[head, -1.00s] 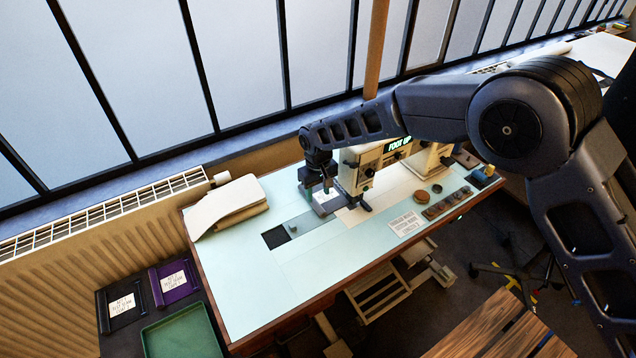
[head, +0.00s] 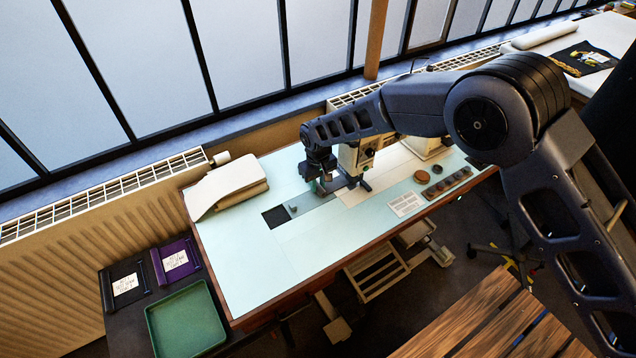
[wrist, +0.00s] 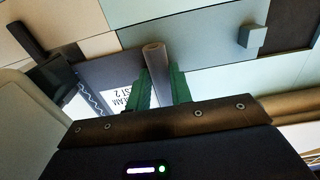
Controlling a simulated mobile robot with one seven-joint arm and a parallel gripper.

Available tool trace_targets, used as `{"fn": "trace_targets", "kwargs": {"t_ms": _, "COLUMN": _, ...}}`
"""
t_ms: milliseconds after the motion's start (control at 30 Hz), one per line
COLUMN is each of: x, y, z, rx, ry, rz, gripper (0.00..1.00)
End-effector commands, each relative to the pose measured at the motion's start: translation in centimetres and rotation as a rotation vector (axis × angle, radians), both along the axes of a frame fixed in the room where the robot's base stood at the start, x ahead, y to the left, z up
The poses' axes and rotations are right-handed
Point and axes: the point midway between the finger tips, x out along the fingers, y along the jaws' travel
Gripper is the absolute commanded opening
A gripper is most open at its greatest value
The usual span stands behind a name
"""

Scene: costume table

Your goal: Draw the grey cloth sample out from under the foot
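In the wrist view, the grey cloth sample (wrist: 112,72) lies flat with a white label, partly readable, and pale zigzag stitching. A grey rolled strip (wrist: 153,56) at its right edge runs down between the green fingers of my gripper (wrist: 160,86). The fingers flank the roll closely; whether they press on it I cannot tell. In the head view my gripper (head: 319,186) is low over the machine bed, left of the dark foot (head: 359,184). The cloth is mostly hidden there. Whether the foot touches the cloth does not show.
The cream sewing machine (head: 349,158) stands right of my gripper, partly behind my arm. Folded cream cloth (head: 228,185) lies at left. The pale tabletop (head: 262,268) in front is clear.

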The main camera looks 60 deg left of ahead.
Motion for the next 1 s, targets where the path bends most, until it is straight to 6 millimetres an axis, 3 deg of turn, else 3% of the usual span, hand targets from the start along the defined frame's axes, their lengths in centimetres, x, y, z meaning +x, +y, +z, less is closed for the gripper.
{"fn": "trace_targets", "kwargs": {"t_ms": 33, "x": 0.0, "y": 0.0, "z": 0.0, "rx": 0.000, "ry": 0.000, "rz": 0.000, "gripper": 0.11}}
{"fn": "trace_targets", "kwargs": {"t_ms": 100, "x": 0.0, "y": 0.0, "z": 0.0, "rx": 0.000, "ry": 0.000, "rz": 0.000, "gripper": 0.00}}
{"fn": "trace_targets", "kwargs": {"t_ms": 367, "x": -0.5, "y": 0.0, "z": 0.0, "rx": 0.000, "ry": 0.000, "rz": 0.000, "gripper": 0.00}}
{"fn": "trace_targets", "kwargs": {"t_ms": 1000, "x": -6.0, "y": 0.0, "z": 0.0, "rx": 0.000, "ry": 0.000, "rz": 0.001, "gripper": 0.00}}
